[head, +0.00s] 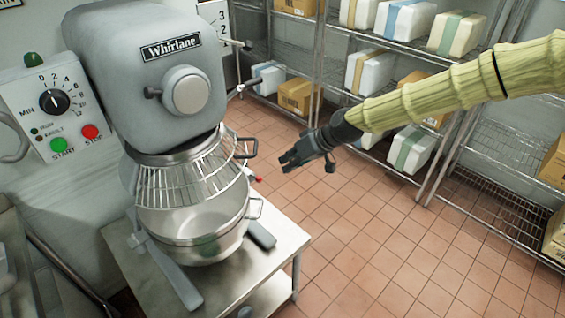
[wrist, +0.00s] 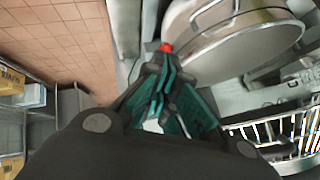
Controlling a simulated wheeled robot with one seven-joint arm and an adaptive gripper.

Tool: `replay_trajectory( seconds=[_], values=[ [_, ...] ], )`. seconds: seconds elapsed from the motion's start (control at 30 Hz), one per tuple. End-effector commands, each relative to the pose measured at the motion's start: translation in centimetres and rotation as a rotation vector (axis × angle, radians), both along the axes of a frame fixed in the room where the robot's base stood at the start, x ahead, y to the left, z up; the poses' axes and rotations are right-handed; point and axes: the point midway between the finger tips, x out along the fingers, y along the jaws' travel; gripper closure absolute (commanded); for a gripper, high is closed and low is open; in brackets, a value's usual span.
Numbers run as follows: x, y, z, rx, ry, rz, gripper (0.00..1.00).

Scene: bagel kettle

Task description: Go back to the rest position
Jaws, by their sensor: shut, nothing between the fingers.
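My gripper (head: 287,160) is at the end of my arm, which reaches in from the right in the head view. It hangs in the air to the right of the grey mixer (head: 140,70). In the wrist view, the dark and teal fingers of my gripper (wrist: 160,78) are closed together with nothing between them. The mixer's steel bowl (head: 196,232) sits under a wire guard (head: 190,172). The bowl (wrist: 225,45) also shows in the wrist view, beyond the fingertips. A red-tipped lever (head: 257,179) sticks out beside the mixer, and its red knob (wrist: 166,47) appears near the fingertips in the wrist view.
Wire shelves (head: 345,40) with boxes line the back and right. The tiled floor (head: 370,235) between is clear.

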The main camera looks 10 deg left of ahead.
Motion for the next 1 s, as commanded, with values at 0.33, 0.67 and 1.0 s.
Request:
replay_trajectory(
  seconds=[0.33, 0.67, 1.0],
  values=[
    [-0.1, -0.1, 0.1, -0.001, 0.000, 0.001, 1.00],
    [-1.4, -0.6, -2.4, -0.013, 0.030, -0.019, 1.00],
    [-11.0, -6.0, -17.0, -0.118, 0.208, -0.200, 1.00]
  ],
)
